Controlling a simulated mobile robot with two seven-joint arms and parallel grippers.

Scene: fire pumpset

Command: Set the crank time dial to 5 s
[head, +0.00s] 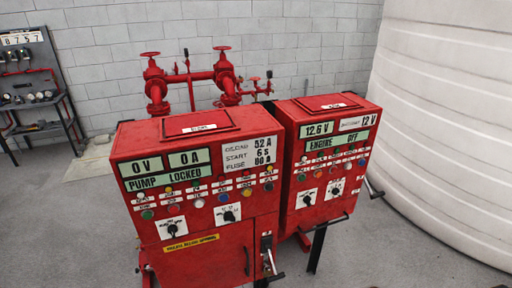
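The right red cabinet (345,222) has two black rotary dials on white plates, a left dial (306,198) and a right dial (335,190). The left red cabinet (205,262) also has two, a lower-left dial (172,229) and an upper-right dial (229,215). The lettering around all these dials is too small to read, so I cannot tell which is the crank time dial or its setting. Neither of my grippers shows in the head view.
The left cabinet's displays read 0 V, 0 A and PUMP LOCKED; the right cabinet's display (337,143) reads ENGINE OFF. Handles (375,188) stick out from the cabinets' sides. Red pipes with valve wheels (150,55) stand behind. A white tank (450,130) is at right.

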